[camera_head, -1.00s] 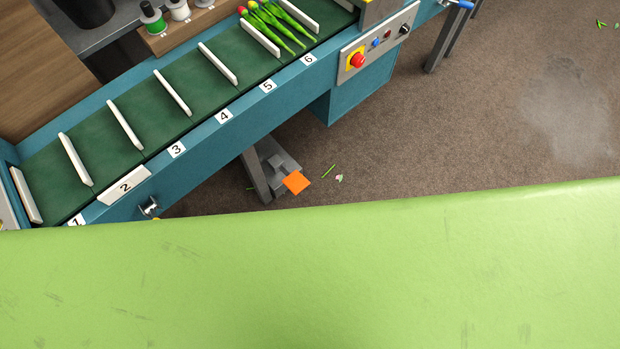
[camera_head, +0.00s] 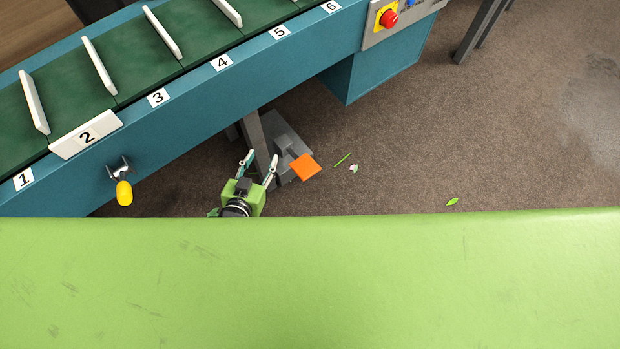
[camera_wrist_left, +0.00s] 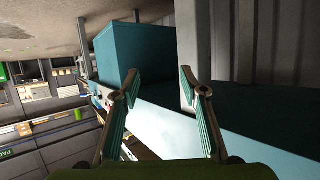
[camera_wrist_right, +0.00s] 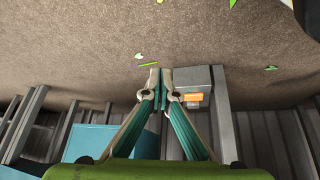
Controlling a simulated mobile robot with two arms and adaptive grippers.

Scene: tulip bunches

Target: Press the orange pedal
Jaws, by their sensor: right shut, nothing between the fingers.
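The orange pedal (camera_head: 305,167) sits at the end of a grey foot unit (camera_head: 290,138) on the floor, beside a conveyor leg. It also shows in the right wrist view (camera_wrist_right: 193,98), just right of the fingertips. My left gripper (camera_head: 261,162) is open and empty, to the left of the pedal in the head view. The left wrist view shows its spread fingers (camera_wrist_left: 160,78) in front of the teal conveyor body. My right gripper (camera_wrist_right: 160,80) is shut with nothing between its fingertips. It is hidden in the head view. I cannot tell its exact distance to the pedal.
The teal conveyor (camera_head: 190,110) with numbered slots runs across the upper left. A yellow knob (camera_head: 124,193) hangs from its front. A red button (camera_head: 389,18) is on its control panel. Leaf scraps (camera_head: 342,159) lie on the brown floor, which is open to the right.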

